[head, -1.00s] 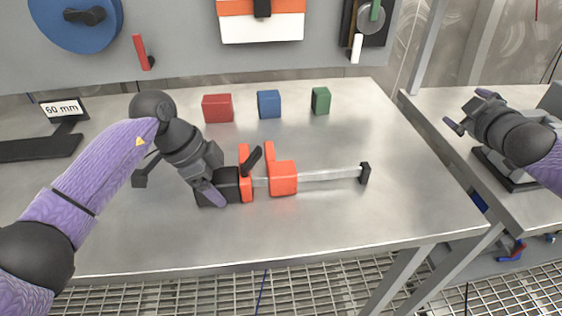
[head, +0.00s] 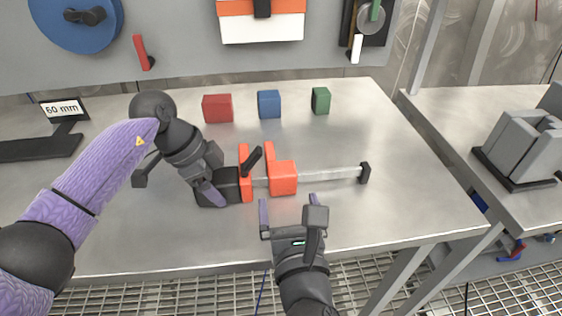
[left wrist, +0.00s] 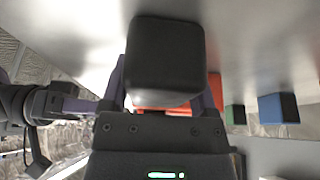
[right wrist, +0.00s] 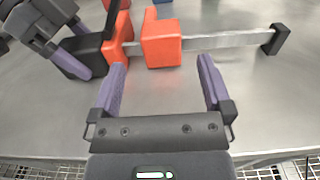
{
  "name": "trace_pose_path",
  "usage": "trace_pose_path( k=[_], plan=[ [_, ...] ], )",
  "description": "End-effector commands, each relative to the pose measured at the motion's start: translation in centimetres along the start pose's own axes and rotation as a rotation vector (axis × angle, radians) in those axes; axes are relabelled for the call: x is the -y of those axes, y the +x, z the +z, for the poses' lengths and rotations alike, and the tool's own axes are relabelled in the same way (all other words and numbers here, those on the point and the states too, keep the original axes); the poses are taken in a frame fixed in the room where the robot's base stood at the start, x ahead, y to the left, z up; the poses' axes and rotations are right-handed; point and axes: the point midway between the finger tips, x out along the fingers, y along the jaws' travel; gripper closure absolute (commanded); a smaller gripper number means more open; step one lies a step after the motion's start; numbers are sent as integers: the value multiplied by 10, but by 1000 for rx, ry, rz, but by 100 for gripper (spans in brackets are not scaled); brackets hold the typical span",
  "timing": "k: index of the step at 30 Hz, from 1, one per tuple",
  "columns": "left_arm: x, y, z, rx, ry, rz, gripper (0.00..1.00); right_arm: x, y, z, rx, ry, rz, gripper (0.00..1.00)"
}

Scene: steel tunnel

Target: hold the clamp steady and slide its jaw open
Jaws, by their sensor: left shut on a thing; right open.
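The clamp lies on the steel table, its bar (head: 330,174) running left to right to a black end stop (head: 364,173). Its black handle (head: 232,186) is at the left, beside an orange fixed jaw (head: 246,182). The orange sliding jaw (head: 283,178) stands a small gap to the right. My left gripper (head: 208,188) is shut on the black handle, which fills the left wrist view (left wrist: 165,60). My right gripper (head: 289,203) is open and empty in front of the sliding jaw. In the right wrist view, that jaw (right wrist: 161,45) lies ahead of and between the fingers.
Red (head: 217,108), blue (head: 269,104) and green (head: 321,101) blocks stand behind the clamp. A "60 mm" sign (head: 62,108) is at the left. A grey fixture (head: 522,150) sits on the right-hand table. The table around the clamp's right end is clear.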

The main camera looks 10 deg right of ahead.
Motion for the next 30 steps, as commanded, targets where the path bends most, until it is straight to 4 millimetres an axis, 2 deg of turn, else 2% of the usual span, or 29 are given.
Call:
trace_pose_path(
  k=[6,10,15,22,30],
  plan=[
    [0,0,0,1,0,1,94,0,59,2,6,1,0,0],
    [0,0,0,1,0,1,94,0,85,2,4,1,0,0],
    [0,0,0,1,0,1,94,0,99,1,4,1,1,0],
    [0,0,0,1,-1,1,94,0,100,1,4,1,2,0],
    [0,0,0,1,-1,1,94,0,100,1,5,1,2,57]
  ],
)
